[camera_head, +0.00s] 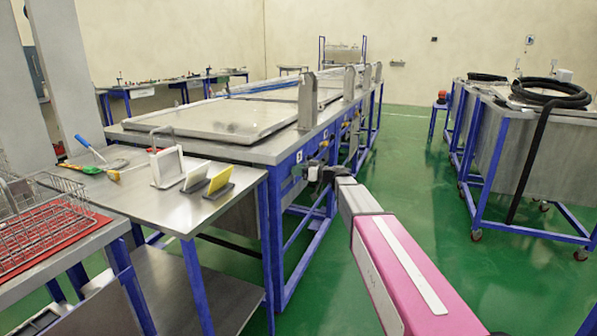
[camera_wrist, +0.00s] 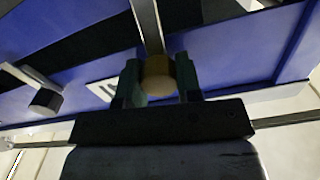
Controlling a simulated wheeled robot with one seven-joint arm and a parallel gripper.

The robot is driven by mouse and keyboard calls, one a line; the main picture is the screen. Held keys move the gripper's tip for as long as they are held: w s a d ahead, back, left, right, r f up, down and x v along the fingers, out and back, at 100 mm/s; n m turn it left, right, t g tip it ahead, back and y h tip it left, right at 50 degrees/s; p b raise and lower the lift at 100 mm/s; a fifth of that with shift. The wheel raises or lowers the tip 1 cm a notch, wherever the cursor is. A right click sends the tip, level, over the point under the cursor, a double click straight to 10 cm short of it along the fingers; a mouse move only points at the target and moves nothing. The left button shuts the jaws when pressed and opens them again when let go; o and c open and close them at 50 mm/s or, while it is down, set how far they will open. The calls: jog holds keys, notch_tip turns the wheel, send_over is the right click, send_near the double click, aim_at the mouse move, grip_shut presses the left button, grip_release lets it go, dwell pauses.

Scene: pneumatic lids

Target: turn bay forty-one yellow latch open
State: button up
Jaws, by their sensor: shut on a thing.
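My gripper (camera_head: 307,172) is at the blue front frame of the long steel-topped bench, just below its near right corner. In the wrist view my gripper (camera_wrist: 158,76) is shut on a round, dull-yellow knob (camera_wrist: 158,80), with one dark finger on each side. The knob sits at the end of a grey metal lever (camera_wrist: 147,22) that runs up to the top of the picture. A white label (camera_wrist: 103,89) with dark digits is partly hidden beside the left finger; I cannot read the bay number. In the head view my gripper hides the knob.
A second lever with a dark knob (camera_wrist: 45,101) is to the left in the wrist view. A side table (camera_head: 206,206) with small stands is left of my gripper. The green floor (camera_head: 408,150) is clear between the bench and the wheeled tanks (camera_head: 535,135) at right.

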jog(key=m, duration=0.8)
jog(key=shift+f, duration=0.1)
jog(key=m, duration=0.4)
jog(key=shift+w+m, duration=0.1)
jog(key=shift+m, duration=0.2)
jog(key=shift+f+m, duration=0.1)
jog(key=shift+m, duration=1.7)
jog(key=o, duration=0.9)
jog(key=shift+o, duration=0.2)
jog(key=v, duration=1.1)
